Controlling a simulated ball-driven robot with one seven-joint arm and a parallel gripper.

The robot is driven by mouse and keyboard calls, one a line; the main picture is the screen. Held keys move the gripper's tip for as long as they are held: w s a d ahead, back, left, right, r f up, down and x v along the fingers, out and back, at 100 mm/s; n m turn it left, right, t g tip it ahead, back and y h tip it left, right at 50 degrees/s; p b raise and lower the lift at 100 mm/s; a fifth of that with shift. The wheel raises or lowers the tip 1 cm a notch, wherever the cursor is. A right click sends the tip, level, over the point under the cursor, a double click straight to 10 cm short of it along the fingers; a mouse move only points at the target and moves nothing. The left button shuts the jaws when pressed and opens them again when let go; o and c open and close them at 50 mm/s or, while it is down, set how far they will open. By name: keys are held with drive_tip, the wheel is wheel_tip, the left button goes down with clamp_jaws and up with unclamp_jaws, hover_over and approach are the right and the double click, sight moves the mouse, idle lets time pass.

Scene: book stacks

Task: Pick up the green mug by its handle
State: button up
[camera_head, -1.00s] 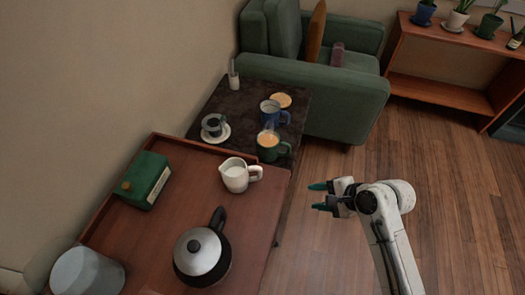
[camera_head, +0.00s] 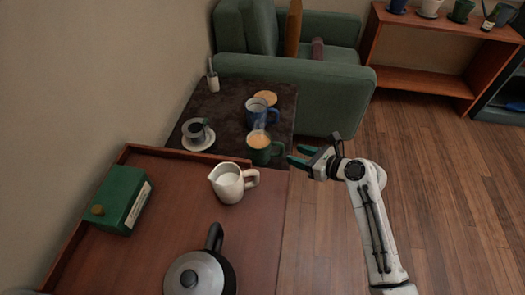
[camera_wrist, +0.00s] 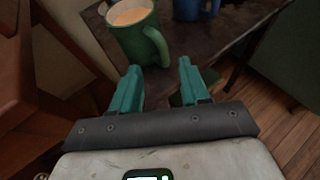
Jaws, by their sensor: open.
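The green mug (camera_head: 259,148) stands upright on the dark side table, filled with a light brown drink, with faint steam above it. Its handle (camera_head: 278,149) points right, towards my gripper. In the wrist view the green mug (camera_wrist: 133,32) is at the top, and its handle (camera_wrist: 156,46) is just beyond the fingertips. My gripper (camera_head: 295,156) is open and empty, with teal fingers, close to the handle on its right. In the wrist view my gripper (camera_wrist: 160,70) has its fingers apart, with the handle above the gap. I cannot tell whether a finger touches it.
A blue mug (camera_head: 258,112) stands behind the green mug on the dark table (camera_head: 232,105). A cup on a saucer (camera_head: 198,139) is to the left. A white pitcher (camera_head: 229,183) and a kettle (camera_head: 197,272) stand on the nearer wooden surface. A green armchair (camera_head: 318,95) is behind. Floor is clear at right.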

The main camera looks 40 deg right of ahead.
sight(266, 149)
drive_tip(key=x, duration=0.1)
drive_tip(key=b+x, duration=0.1)
drive_tip(key=x, duration=0.3)
drive_tip(key=shift+w+d+b, duration=0.15)
drive_tip(key=shift+d+b, duration=0.1)
drive_tip(key=shift+b, duration=0.05)
clamp_jaws()
drive_tip(key=shift+r, duration=0.15)
idle(0.3)
